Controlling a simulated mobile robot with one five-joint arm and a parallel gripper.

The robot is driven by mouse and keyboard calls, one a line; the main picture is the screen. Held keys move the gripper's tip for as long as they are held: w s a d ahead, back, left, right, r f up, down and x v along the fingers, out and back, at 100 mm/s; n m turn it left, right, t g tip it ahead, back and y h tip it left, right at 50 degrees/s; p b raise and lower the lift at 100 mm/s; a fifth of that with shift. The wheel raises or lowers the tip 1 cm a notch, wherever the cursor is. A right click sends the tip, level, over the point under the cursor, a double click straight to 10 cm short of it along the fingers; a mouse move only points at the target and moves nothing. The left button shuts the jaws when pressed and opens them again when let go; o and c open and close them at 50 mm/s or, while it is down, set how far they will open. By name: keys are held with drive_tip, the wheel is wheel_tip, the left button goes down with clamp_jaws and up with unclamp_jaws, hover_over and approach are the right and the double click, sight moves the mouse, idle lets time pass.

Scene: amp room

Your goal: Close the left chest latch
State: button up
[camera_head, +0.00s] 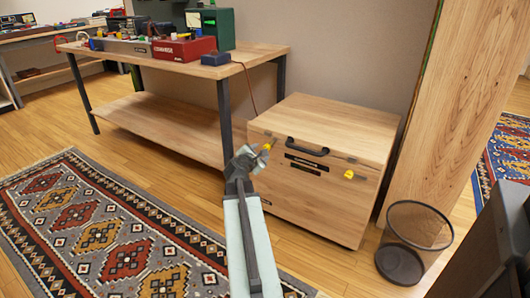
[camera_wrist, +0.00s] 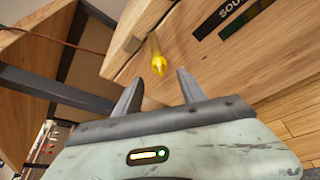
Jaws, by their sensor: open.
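The wooden chest (camera_head: 315,200) stands on the floor with its lid down and a black handle (camera_head: 307,147) at the front lid edge. The left latch, with a yellow tab (camera_head: 267,147), is at the left of the chest's front. In the wrist view its yellow lever (camera_wrist: 159,62) points toward me; I cannot tell how far it is turned. The right latch (camera_head: 349,174) is also yellow. My gripper (camera_head: 252,155) is open and empty just left of the left latch. In the wrist view my fingers (camera_wrist: 160,92) are spread, with the lever ahead between them, apart from both.
A wooden workbench (camera_head: 185,65) with a red box (camera_head: 184,48) and a green box (camera_head: 210,25) stands left of the chest; its dark leg (camera_head: 226,120) is near my gripper. A wire basket (camera_head: 415,240) stands at right. A patterned rug (camera_head: 100,235) covers the floor at left.

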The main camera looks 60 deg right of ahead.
drive_tip(key=b+x, duration=0.1)
drive_tip(key=x, duration=0.4)
drive_tip(key=shift+w+d+f, duration=0.1)
drive_tip(key=shift+d, duration=0.25)
clamp_jaws()
drive_tip(key=shift+w+n+g+y+p, duration=0.15)
drive_tip(key=shift+n+g+p, duration=0.25)
drive_tip(key=shift+n+g, duration=0.6)
drive_tip(key=shift+w+n+g+y+p, duration=0.15)
drive_tip(key=shift+n+g+p, duration=0.35)
drive_tip(key=shift+n, duration=0.9)
unclamp_jaws()
